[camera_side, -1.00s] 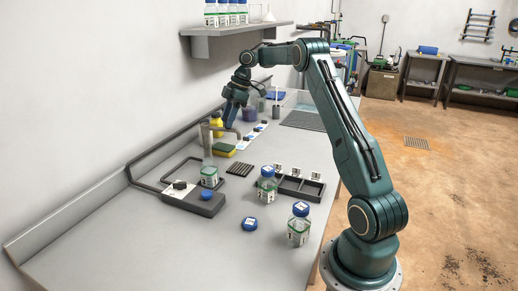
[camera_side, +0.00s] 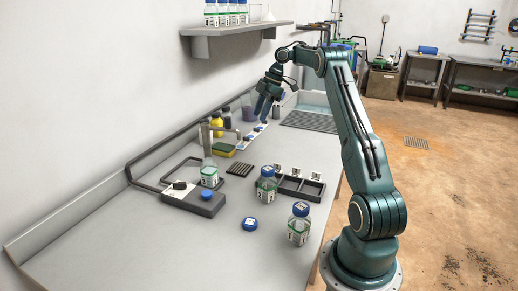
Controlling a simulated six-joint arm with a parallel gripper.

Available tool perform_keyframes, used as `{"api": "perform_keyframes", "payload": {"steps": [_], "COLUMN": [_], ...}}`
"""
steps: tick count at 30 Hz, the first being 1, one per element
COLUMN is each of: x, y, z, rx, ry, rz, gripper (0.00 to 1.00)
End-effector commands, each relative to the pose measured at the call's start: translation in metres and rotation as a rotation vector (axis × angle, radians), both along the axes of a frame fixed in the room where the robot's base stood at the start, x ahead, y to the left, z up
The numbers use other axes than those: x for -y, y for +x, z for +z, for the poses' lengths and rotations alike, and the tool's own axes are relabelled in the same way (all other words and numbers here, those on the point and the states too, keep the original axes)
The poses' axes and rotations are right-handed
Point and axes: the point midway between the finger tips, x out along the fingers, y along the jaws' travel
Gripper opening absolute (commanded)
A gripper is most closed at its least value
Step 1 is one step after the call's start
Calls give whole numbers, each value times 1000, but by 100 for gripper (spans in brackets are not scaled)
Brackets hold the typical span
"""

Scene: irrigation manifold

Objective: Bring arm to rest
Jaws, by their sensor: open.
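My gripper (camera_side: 266,110) points down above the back part of the grey bench (camera_side: 95,262), near a white strip with small blue items (camera_side: 254,133). Its jaws are open and I see nothing between them, though the fingers are small at this distance. My arm arches up from its base at the right edge of the bench and bends down toward the wall side. The gripper is well apart from the bottles at the front.
Two blue-capped bottles (camera_side: 299,224) (camera_side: 266,185) stand at the front, with a loose blue cap (camera_side: 250,224) nearby. A bottle (camera_side: 209,172) stands at the manifold fixture (camera_side: 205,204). A dark compartment tray (camera_side: 300,188) lies right. A shelf (camera_side: 236,34) overhangs the back.

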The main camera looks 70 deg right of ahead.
Motion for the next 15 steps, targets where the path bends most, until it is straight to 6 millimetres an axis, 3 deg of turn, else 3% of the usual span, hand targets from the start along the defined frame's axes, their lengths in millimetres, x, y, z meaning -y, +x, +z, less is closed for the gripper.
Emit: {"api": "perform_keyframes", "payload": {"steps": [15], "x": [-2], "y": [1], "z": [3], "rx": [0], "ry": [0], "rz": [-4], "gripper": [42]}}
